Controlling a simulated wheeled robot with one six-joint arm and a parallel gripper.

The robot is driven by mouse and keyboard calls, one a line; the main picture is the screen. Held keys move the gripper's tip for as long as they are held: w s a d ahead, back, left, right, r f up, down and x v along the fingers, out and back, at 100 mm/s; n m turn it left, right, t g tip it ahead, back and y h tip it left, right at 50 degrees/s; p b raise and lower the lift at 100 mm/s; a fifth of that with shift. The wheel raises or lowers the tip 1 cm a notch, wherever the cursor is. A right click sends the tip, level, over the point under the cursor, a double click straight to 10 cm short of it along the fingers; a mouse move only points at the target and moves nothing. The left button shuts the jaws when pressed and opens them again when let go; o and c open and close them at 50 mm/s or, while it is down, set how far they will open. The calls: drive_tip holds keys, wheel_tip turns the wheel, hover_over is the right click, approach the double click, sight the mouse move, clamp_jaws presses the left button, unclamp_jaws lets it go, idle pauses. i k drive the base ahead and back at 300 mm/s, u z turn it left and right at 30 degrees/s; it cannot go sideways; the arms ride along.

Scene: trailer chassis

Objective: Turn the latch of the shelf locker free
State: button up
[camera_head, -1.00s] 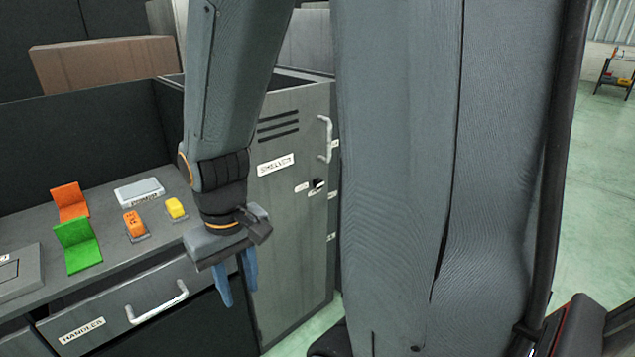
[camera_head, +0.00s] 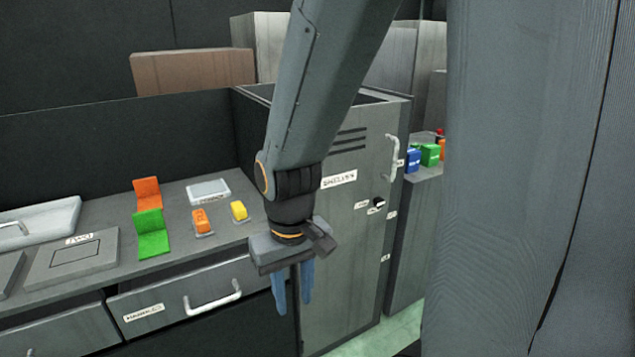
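The shelf locker (camera_head: 345,265) is a grey metal cabinet with a "SHELVES" label (camera_head: 339,179) and vent slots on its door. Its door looks shut. A small black latch (camera_head: 379,204) sits on the door's right side, between two small labels. A pale vertical handle (camera_head: 392,157) is above the latch. My gripper (camera_head: 293,290) points down in front of the locker's left edge, left of and lower than the latch. Its blue fingers look a little apart with nothing seen between them. My arm hides the locker's upper left part.
A counter at left carries orange and green brackets (camera_head: 151,234), an orange block (camera_head: 201,221) and a yellow block (camera_head: 239,211). Below is a drawer with a protruding handle (camera_head: 212,297). Blue and green items (camera_head: 429,155) stand on a surface behind the locker. My own body fills the right.

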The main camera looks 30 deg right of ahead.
sight(378, 201)
drive_tip(key=z, duration=1.1)
drive_tip(key=i, duration=0.2)
drive_tip(key=u, duration=0.45)
